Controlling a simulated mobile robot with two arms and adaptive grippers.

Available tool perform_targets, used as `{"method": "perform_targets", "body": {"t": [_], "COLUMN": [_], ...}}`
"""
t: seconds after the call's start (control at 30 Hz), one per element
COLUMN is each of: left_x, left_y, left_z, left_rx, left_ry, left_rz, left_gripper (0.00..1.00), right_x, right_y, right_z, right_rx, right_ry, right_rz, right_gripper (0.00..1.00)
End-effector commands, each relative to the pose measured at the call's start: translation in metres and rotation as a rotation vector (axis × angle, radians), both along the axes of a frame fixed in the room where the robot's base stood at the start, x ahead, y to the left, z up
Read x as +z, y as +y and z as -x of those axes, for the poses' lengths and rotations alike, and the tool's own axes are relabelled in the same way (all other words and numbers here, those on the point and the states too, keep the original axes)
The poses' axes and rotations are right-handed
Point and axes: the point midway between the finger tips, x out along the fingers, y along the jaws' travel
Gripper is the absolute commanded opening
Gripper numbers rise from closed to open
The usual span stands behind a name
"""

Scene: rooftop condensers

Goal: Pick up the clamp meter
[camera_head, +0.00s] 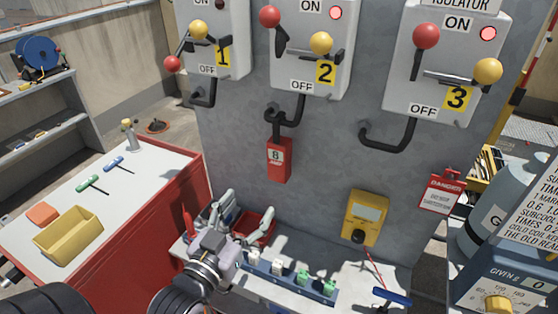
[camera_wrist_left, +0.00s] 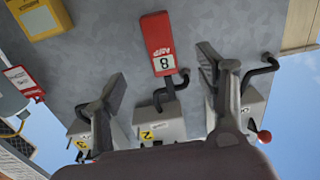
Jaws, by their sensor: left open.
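The clamp meter (camera_head: 279,160) is a red body marked 8 AMP. It hangs on the grey wall below isolator 2, its dark jaw at the black cable; I cannot tell whether the jaw is fully closed around it. In the left wrist view the clamp meter (camera_wrist_left: 157,38) appears upside down, framed between the fingers. My left gripper (camera_head: 232,212) is open and empty, below and left of the meter in the head view, apart from it. Its spread fingers (camera_wrist_left: 160,75) also show in the left wrist view. My right gripper is not in view.
A yellow meter (camera_head: 365,218) stands right of the clamp meter, and a red danger tag (camera_head: 440,192) hangs beyond it. Below are a red tray (camera_head: 262,222) and a blue rail (camera_head: 290,281) with several small blocks. A red workbench (camera_head: 150,225) stands left. Isolators hang above.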

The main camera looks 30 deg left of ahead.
Motion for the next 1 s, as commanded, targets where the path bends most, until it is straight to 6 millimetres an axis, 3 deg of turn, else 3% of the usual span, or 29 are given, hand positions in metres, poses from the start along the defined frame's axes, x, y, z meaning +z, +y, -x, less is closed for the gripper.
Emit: {"method": "perform_targets", "body": {"t": [0.4,0.77,1.0], "left_x": [0.004,0.006,0.010], "left_y": [0.005,0.007,0.008], "left_z": [-0.078,-0.110,-0.144], "left_rx": [0.000,0.000,-0.001], "left_ry": [0.001,0.001,0.003], "left_rz": [0.000,0.000,-0.001], "left_gripper": [0.65,0.65,0.65], "right_x": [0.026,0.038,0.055], "right_y": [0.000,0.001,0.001], "right_z": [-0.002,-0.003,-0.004], "right_rx": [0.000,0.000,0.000], "right_ry": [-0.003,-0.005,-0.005], "right_rz": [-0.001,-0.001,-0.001], "right_gripper": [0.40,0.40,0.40]}}
